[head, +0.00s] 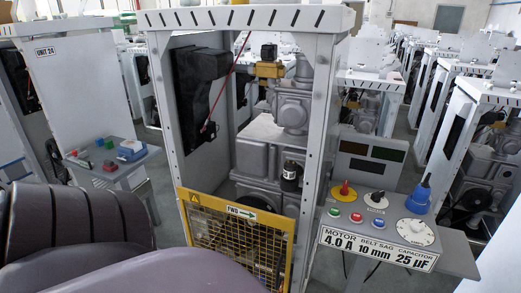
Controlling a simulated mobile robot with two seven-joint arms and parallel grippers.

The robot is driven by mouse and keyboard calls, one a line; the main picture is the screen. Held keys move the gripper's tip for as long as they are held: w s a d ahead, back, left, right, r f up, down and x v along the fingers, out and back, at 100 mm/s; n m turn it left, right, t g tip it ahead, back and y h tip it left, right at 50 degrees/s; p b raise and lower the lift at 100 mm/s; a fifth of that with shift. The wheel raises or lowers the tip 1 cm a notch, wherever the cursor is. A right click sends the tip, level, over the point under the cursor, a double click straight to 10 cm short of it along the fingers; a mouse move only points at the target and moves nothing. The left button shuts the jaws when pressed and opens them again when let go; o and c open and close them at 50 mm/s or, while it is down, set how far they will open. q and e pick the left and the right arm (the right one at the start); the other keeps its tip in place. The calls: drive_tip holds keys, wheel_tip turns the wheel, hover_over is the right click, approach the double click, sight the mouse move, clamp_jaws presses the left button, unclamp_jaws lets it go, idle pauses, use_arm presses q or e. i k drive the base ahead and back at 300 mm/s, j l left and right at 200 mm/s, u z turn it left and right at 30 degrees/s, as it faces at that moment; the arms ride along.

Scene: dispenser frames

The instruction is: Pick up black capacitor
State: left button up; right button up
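A small black cylinder with a pale label band, seemingly the black capacitor (290,177), stands upright against the grey machinery (262,150) inside the open dispenser frame (165,115). It is just above the yellow mesh guard (235,235), right of the frame's middle. Neither of my grippers shows in the head view. A large dark rounded shape at the lower left looks like part of my own arm and hides what is behind it.
A control panel (455,258) juts out at the right with buttons, a red knob (344,190), a dial (415,231) and a blue cone-shaped part (419,197). Its label reads 4.0 A, 10 mm, 25 µF. A black box (203,85) hangs inside the frame. Similar frames stand around.

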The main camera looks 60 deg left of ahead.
sight(290, 171)
drive_tip(key=u, duration=1.6)
drive_tip(key=i+j+z, duration=0.25)
drive_tip(key=j+z, duration=0.2)
drive_tip(key=j, duration=0.75)
drive_tip(key=j+z, duration=0.4)
drive_tip(key=j, duration=0.75)
